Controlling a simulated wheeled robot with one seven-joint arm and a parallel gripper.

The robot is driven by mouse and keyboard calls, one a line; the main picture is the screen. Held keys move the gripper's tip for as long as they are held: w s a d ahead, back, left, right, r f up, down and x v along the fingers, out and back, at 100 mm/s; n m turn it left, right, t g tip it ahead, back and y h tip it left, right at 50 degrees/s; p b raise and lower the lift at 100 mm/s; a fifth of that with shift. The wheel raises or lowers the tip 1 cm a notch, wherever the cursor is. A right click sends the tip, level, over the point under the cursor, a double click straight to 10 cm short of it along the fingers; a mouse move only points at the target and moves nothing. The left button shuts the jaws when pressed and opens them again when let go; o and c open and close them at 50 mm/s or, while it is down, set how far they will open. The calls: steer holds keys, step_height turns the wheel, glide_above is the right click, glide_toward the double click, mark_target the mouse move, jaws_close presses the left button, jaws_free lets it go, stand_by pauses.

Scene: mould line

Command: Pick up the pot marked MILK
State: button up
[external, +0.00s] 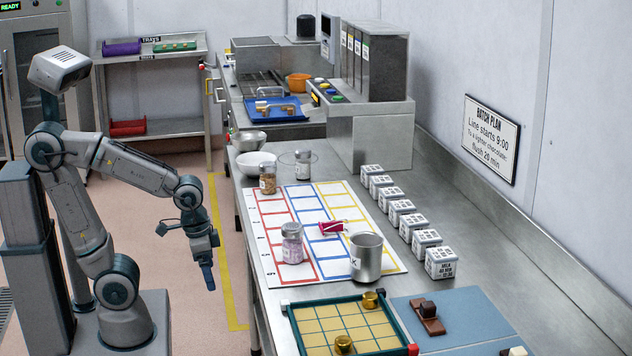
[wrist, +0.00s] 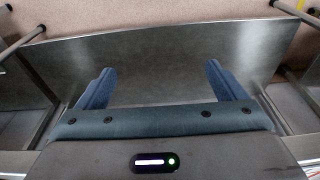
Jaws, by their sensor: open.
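A steel pot (external: 367,260) stands upright at the near right corner of the white grid sheet on the steel bench. Only a "K" shows at its left edge; the rest of its marking is turned out of sight. My gripper (external: 207,275) hangs fingers-down left of the bench, over the floor side and well apart from the pot. In the wrist view, my gripper (wrist: 160,85) has its two blue fingers wide apart with nothing between them. The pot is not in the wrist view.
On the grid sheet (external: 275,265) are a lilac jar (external: 292,243), a spice jar (external: 268,178) and a pink item (external: 330,228). A row of white boxes (external: 428,243) stands right of the pot. A green-framed tray (external: 318,309) lies in front.

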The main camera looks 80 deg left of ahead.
steer(key=shift+r, duration=0.1)
steer(key=w+d+r+n+p, duration=0.15)
steer(key=w+r+p, duration=0.25)
steer(key=r+p, duration=0.9)
steer(key=w+r+n+p, duration=0.35)
steer(key=r+p, duration=0.75)
steer(key=r, duration=0.5)
steer(key=n+g, duration=0.2)
steer(key=n, duration=1.1)
glide_above(367, 251)
steer(key=a, duration=0.5)
step_height(367, 251, down, 3)
steer(key=shift+w+d+f+p, duration=0.2)
steer(key=shift+f+p, duration=0.25)
steer(key=shift+f, duration=1.9)
steer(key=shift+w+d+f+p, duration=0.15)
steer(key=shift+d+f+p, duration=0.3)
steer(key=shift+f, duration=1.85)
steer(key=shift+w+d+f+p, duration=0.15)
steer(key=shift+f+p, duration=0.35)
steer(key=shift+f, duration=1.85)
